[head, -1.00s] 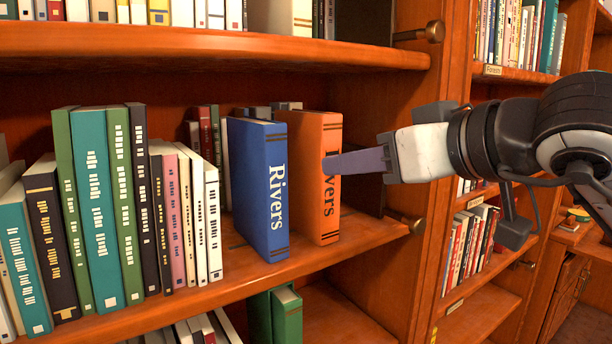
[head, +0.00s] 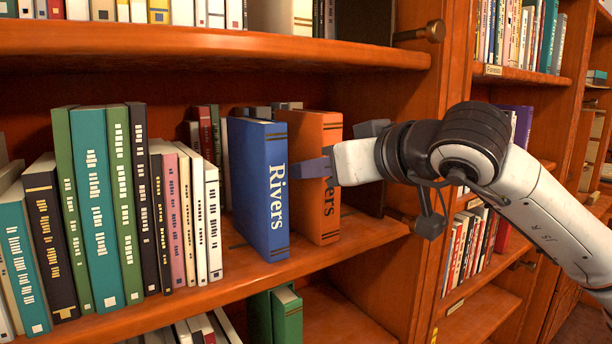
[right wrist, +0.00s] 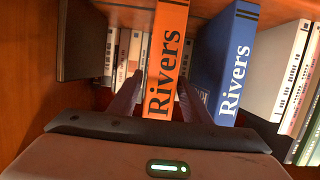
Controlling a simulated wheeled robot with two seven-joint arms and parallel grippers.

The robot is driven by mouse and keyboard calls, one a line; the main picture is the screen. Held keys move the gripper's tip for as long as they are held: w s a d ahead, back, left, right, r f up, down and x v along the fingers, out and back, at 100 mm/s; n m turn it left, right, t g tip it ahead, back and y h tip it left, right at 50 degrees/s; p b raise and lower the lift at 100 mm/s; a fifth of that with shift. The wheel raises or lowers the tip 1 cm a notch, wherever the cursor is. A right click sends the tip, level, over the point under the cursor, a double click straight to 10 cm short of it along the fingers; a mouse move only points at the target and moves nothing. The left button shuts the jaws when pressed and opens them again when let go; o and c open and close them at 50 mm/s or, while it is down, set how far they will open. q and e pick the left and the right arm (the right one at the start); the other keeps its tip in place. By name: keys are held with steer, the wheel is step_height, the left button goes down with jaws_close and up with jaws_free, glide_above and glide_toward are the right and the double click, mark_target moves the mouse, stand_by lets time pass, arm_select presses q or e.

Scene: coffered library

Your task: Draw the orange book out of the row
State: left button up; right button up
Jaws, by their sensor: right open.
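The orange book (head: 318,130), with "Rivers" on its spine, stands upright on the middle shelf; it also shows in the right wrist view (right wrist: 168,50). The blue "Rivers" book (head: 262,190) stands beside it, on the left in the head view and on the right in the right wrist view (right wrist: 232,55). My right gripper (head: 332,155) is open at the orange spine. In the right wrist view its fingers (right wrist: 160,92) lie one on each side of the book, one of them in the gap towards the blue book. Contact cannot be told. My left gripper is out of view.
A row of several books (head: 105,200) fills the shelf to the left. A dark book (right wrist: 82,40) stands beyond the orange one. The upper shelf board (head: 200,45) runs above, and the upright (head: 425,150) closes the bay at right.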

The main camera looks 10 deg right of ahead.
jaws_close()
steer(key=shift+r, duration=0.35)
steer(key=shift+r, duration=0.15)
steer(key=s+d+b, duration=0.2)
steer(key=s+d, duration=0.1)
steer(key=s, duration=0.6)
steer(key=s+d+b, duration=0.2)
steer(key=s+d, duration=0.1)
steer(key=s, duration=0.6)
steer(key=shift+d+b, duration=0.25)
steer(key=shift+b, duration=0.05)
steer(key=shift+w, duration=0.1)
